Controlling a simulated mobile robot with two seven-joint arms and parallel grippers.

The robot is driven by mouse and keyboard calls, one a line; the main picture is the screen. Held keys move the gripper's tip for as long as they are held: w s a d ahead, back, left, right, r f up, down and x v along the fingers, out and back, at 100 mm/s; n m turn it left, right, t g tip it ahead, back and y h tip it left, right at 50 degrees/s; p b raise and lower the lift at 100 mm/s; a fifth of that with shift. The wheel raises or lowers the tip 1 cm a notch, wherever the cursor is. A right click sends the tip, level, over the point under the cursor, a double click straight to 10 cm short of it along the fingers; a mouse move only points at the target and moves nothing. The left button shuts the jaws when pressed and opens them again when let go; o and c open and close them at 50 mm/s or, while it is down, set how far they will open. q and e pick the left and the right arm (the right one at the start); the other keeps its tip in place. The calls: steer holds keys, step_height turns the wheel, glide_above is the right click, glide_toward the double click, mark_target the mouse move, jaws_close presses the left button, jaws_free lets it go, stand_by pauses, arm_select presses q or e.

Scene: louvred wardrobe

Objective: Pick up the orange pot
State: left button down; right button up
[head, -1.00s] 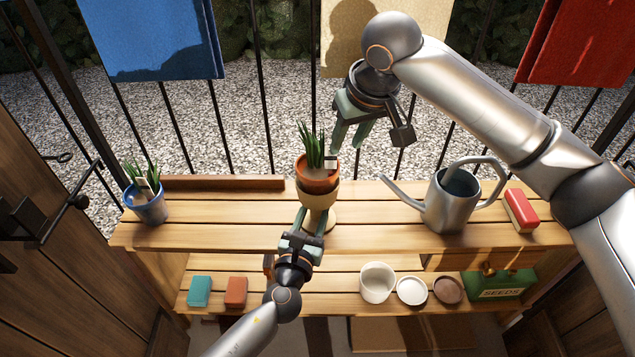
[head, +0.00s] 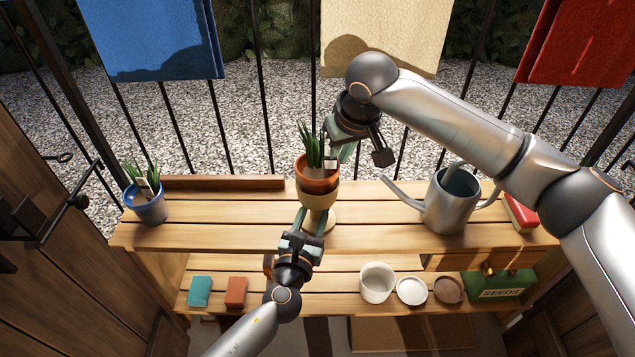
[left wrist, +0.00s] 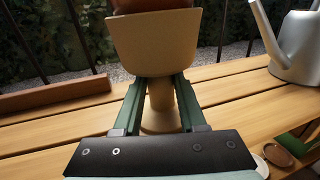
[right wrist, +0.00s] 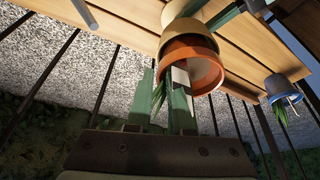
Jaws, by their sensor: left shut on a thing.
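The orange pot (head: 318,182), with green spiky leaves and a white tag, sits upright in the cup of a tan pedestal stand (head: 317,202) on the bench top. My left gripper (left wrist: 159,84) is shut on the stand's stem, just under the cup. My right gripper (right wrist: 163,90) is open beside the pot's rim, with leaves and the tag near its fingers. In the head view, the right fingertips (head: 335,150) are just behind and right of the plant, partly hidden. The right wrist view shows the orange pot's rim (right wrist: 190,47) just beyond the fingers.
A blue potted plant (head: 148,207) stands at the left end of the bench. A grey watering can (head: 450,205) and a red-and-white block (head: 521,212) stand at the right. The lower shelf holds blocks, a white pot (head: 377,285), saucers and a green seed box (head: 502,284).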

jaws_close()
steer(key=shift+r, duration=0.1)
stand_by(0.9)
